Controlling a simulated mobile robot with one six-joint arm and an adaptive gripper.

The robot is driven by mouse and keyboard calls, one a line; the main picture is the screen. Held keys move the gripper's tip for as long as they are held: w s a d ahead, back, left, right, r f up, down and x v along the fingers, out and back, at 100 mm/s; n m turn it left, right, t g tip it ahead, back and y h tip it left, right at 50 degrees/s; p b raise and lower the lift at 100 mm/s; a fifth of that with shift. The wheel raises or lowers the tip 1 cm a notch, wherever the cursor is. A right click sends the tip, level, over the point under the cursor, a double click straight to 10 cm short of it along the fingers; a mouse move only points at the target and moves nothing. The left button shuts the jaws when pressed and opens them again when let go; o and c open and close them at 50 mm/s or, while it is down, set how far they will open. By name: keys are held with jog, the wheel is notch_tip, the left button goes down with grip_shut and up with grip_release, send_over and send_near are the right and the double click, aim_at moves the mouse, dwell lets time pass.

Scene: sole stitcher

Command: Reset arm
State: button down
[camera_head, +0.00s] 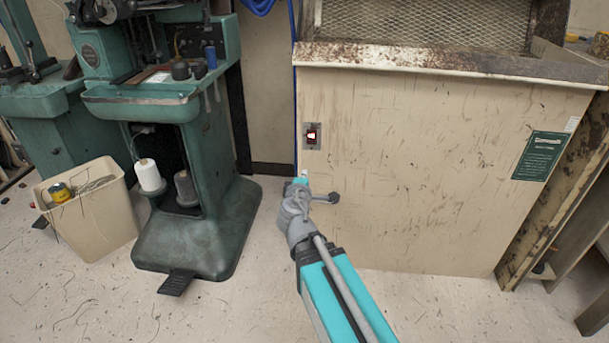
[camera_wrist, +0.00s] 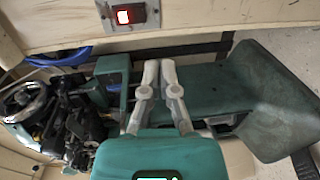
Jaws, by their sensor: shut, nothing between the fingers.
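My arm reaches forward from the bottom of the head view, with my gripper (camera_head: 303,174) in front of the beige cabinet panel (camera_head: 420,180). In the wrist view the two grey fingers of my gripper (camera_wrist: 159,64) are close together, with nothing between them. A red and white rocker switch (camera_head: 312,135) on a metal plate is set in the panel, just above my gripper in the head view. The switch also shows at the top of the wrist view (camera_wrist: 125,15), beyond the fingertips. I cannot tell the exact gap between gripper and panel.
A green stitching machine (camera_head: 185,220) with thread spools stands to the left, with a pedal (camera_head: 177,282) on the floor. A beige bin (camera_head: 100,225) stands beside it. A rusty mesh-backed top (camera_head: 420,58) caps the cabinet. The speckled floor is clear in front.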

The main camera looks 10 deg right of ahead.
jog(key=s+d+f+m+g+h+p, duration=0.1)
jog(key=s+d+f+m+g+p, duration=0.3)
jog(key=s+d+f+m+g, duration=0.45)
jog(key=s+a+f+m+g+y+p, duration=0.1)
jog(key=s+a+m+g+y+p, duration=0.2)
jog(key=s+a+m+g+y, duration=0.4)
notch_tip(320, 180, up, 38)
jog(key=s+d+n+p, duration=0.1)
jog(key=p, duration=3.6)
jog(key=shift+s+d+f+h, duration=0.25)
jog(key=shift+s+d+h, duration=0.1)
jog(key=shift+s+h, duration=0.05)
